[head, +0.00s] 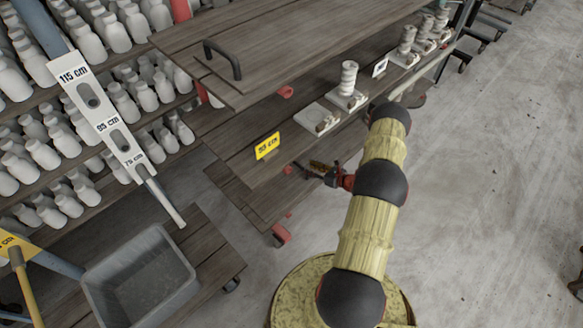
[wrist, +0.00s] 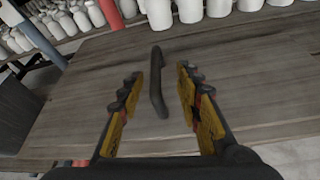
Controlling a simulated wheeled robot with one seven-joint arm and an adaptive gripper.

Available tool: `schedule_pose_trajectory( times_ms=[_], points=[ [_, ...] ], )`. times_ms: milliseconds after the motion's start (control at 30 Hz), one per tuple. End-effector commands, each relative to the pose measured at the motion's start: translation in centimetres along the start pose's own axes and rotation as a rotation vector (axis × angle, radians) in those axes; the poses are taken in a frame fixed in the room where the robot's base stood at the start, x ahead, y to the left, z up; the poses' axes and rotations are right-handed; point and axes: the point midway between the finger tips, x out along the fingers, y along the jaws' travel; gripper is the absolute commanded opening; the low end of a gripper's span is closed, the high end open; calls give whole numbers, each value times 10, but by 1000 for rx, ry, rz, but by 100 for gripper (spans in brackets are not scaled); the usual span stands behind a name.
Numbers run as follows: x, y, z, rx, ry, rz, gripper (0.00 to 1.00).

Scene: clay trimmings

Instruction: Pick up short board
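In the head view a wooden board (head: 262,88) with a dark arched handle (head: 222,58) lies on the upper level of the plank cart. My gripper (head: 312,170) is lower, beside the cart's front edge, partly hidden there. In the wrist view a wooden board (wrist: 85,125) carries a dark bar handle (wrist: 157,85). My open gripper (wrist: 153,100) has its two yellow-padded fingers on either side of that handle in the picture. The handle appears beyond the fingertips, and contact does not show. I cannot tell whether both views show the same board.
A yellow label (head: 267,145) marks the middle shelf (head: 240,160), which holds pale tiles and stacked cups (head: 348,78). A rack of white bottles (head: 60,150) stands behind. A measuring post (head: 100,120) and grey bin (head: 140,282) are left. Open floor (head: 500,170) lies right.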

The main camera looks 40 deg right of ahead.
Motion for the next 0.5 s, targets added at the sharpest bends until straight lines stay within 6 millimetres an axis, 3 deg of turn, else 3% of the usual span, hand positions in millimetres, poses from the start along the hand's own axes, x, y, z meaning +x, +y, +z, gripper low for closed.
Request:
schedule_pose_trajectory(
  times_ms=[500],
  points=[
    [48,6,-3,-2,1,3,35]
  ],
)
